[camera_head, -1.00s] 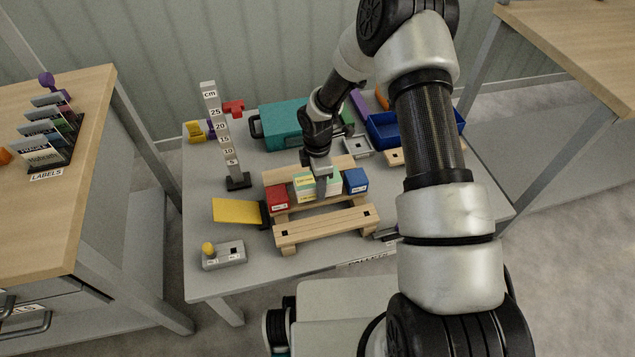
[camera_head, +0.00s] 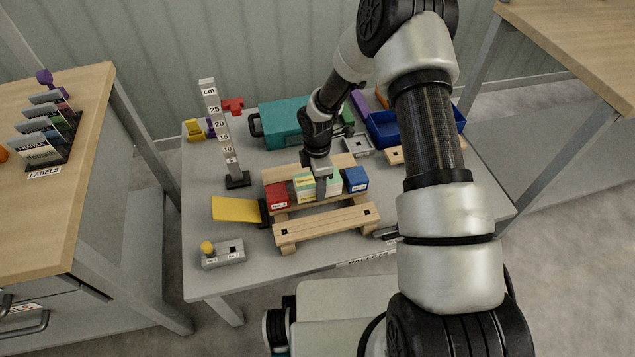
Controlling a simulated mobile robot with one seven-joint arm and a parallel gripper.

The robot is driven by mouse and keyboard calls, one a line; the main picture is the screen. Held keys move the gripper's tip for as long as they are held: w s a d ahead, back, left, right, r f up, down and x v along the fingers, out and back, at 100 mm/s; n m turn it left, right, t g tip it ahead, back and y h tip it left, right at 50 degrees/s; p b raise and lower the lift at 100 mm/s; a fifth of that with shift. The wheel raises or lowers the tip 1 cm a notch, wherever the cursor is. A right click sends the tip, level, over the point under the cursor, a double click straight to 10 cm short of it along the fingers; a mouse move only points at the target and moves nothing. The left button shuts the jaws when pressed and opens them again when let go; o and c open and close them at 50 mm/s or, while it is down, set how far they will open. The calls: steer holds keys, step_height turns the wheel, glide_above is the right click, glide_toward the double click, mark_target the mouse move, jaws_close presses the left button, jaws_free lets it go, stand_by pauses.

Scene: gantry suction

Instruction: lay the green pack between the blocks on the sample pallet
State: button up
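The sample pallet (camera_head: 328,222) is a wooden slatted pallet on the grey table. A red block (camera_head: 277,196) sits on its left part and a blue block (camera_head: 356,180) on its right part. Between them lies the light green pack (camera_head: 333,187), beside a pale yellow and green labelled part (camera_head: 305,187) next to the red block. My gripper (camera_head: 321,188) points down over the green pack, with its tip at the pack's front and top. Whether its fingers are closed on the pack is too small to tell.
A height gauge (camera_head: 218,140) stands behind left of the pallet. A yellow plate (camera_head: 236,209) and a grey switch box (camera_head: 223,254) are at the left. A teal case (camera_head: 285,126) and a blue bin (camera_head: 386,128) stand at the back.

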steer(key=shift+f+b, duration=0.4)
steer(key=shift+f, duration=0.15)
steer(key=o, duration=1.4)
step_height(320, 180, up, 18)
steer(key=p, duration=0.4)
steer(key=shift+f, duration=0.2)
